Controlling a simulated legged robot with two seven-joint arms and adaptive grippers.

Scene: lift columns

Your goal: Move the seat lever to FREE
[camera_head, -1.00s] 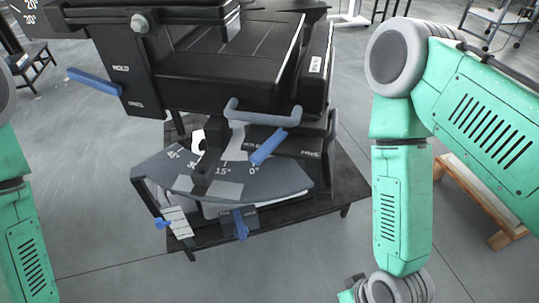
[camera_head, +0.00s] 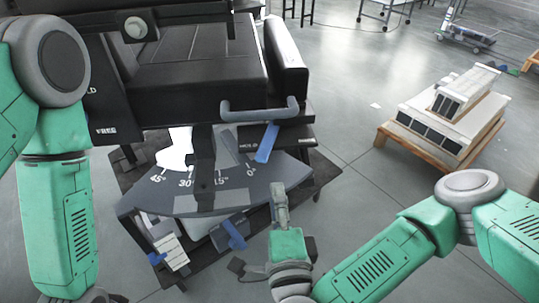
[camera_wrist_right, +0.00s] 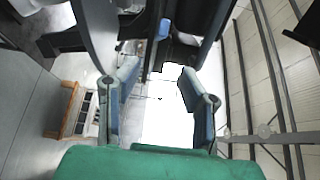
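A black padded seat unit (camera_head: 195,65) fills the upper left of the head view. A blue lever (camera_head: 266,143) sticks down below its front bar, beside a dark plate marked HOLD (camera_head: 245,143). Another plate at the left reads FREE (camera_head: 105,131); the area beside it is hidden behind my left arm. My right gripper (camera_head: 279,190) points up in front of the angle scale, below the blue lever and apart from it. In the right wrist view the gripper (camera_wrist_right: 158,72) is open and empty, with a small blue part (camera_wrist_right: 163,28) beyond its fingertips. My left gripper is out of view.
A grey angle scale plate (camera_head: 215,195) lies under the seat, with a grey bar handle (camera_head: 260,110) above. A blue clamp (camera_head: 234,234) and a white tag (camera_head: 172,252) sit at its front edge. A wooden pallet with white boxes (camera_head: 450,115) stands right. Floor between is clear.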

